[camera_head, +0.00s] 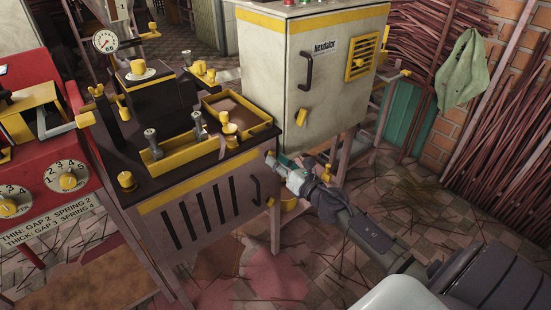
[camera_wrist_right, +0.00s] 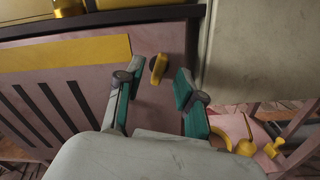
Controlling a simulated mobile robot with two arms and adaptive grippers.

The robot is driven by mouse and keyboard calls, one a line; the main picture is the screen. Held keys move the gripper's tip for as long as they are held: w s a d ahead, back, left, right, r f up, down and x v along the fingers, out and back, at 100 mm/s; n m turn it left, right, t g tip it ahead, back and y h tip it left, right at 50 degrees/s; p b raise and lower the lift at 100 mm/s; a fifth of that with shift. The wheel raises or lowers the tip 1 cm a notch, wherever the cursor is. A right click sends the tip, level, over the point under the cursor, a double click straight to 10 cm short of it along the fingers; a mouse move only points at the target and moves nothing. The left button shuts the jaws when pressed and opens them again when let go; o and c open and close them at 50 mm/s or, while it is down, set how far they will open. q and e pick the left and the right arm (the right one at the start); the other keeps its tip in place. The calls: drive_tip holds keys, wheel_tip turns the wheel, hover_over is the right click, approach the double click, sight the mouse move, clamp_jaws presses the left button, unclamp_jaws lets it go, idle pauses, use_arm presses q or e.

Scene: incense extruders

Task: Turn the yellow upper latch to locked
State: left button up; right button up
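A small yellow latch (camera_wrist_right: 158,68) sits on the pink cabinet front, right of the yellow stripe, in the right wrist view. It stands nearly upright, its top leaning slightly right. My right gripper (camera_wrist_right: 152,92) is open, with one teal-padded finger on each side of the latch in the picture; contact does not show. In the head view my right gripper (camera_head: 276,160) is at the upper right corner of the pink front (camera_head: 205,218) and seems to hide this latch. A smaller yellow piece (camera_head: 270,201) shows lower on the same front. My left gripper is out of view.
A dark handle (camera_head: 254,190) is on the pink front. The tall cream cabinet (camera_head: 285,75), with its own yellow latch (camera_head: 302,117), stands close behind. The black worktop (camera_head: 165,180) holds yellow trays and knobs. Open floor lies in front.

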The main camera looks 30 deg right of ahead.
drive_tip(key=shift+w, duration=0.8)
clamp_jaws()
drive_tip(key=shift+m, duration=0.3)
use_arm(q)
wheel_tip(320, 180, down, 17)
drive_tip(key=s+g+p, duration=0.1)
drive_tip(key=p, duration=0.4)
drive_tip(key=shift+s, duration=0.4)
use_arm(e)
drive_tip(key=shift+d+f+m, duration=0.1)
drive_tip(key=shift+f+m, duration=0.05)
drive_tip(key=shift+m, duration=6.55)
